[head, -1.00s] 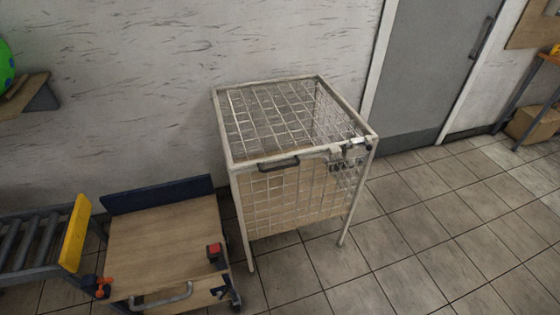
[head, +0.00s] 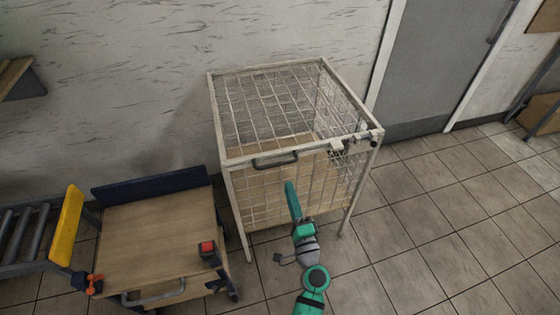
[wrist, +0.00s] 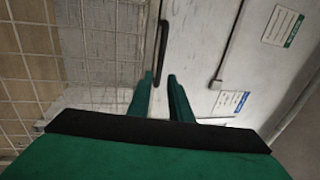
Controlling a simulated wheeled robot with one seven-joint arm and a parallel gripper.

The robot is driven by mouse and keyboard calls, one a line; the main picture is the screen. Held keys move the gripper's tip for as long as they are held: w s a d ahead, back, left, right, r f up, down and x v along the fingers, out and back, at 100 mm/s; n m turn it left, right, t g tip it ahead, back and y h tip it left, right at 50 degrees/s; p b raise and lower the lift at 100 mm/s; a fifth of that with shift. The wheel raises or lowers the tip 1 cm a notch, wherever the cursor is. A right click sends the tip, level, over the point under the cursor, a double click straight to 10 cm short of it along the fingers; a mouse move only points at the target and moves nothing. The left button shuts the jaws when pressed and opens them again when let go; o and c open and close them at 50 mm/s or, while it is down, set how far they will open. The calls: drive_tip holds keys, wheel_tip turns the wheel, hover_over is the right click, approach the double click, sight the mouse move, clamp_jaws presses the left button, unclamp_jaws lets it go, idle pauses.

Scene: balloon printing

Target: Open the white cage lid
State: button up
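The white wire cage (head: 228,185) stands against the wall, its mesh lid (head: 285,100) lying flat and closed on top. A dark handle (head: 275,160) sits at the lid's front edge, left of centre. A latch (head: 354,140) is at the front right corner. My green gripper (head: 289,184) is in front of the cage, just below and slightly right of the handle. In the wrist view its two fingers (wrist: 158,82) are apart with nothing gripped. A dark bar that looks like the handle (wrist: 162,45) lies ahead of the gap; contact cannot be told.
A wooden-topped cart (head: 150,235) with a red button (head: 207,247) stands close on the left, beside a roller conveyor (head: 25,235) with a yellow end plate. A grey door (head: 435,60) is behind right. The tiled floor (head: 440,240) at right is clear.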

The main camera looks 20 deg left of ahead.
sight(278, 165)
drive_tip(key=shift+s+a+x, duration=0.15)
drive_tip(key=shift+a+x, duration=0.05)
drive_tip(key=shift+x, duration=1.65)
drive_tip(key=shift+s+a+x, duration=0.1)
drive_tip(key=shift+a+x, duration=0.1)
drive_tip(key=shift+x, duration=1.65)
drive_tip(key=shift+s+a+x, duration=0.15)
drive_tip(key=shift+a+x, duration=0.05)
drive_tip(key=shift+x, duration=1.6)
drive_tip(key=shift+c, duration=0.6)
clamp_jaws()
drive_tip(key=shift+d, duration=0.1)
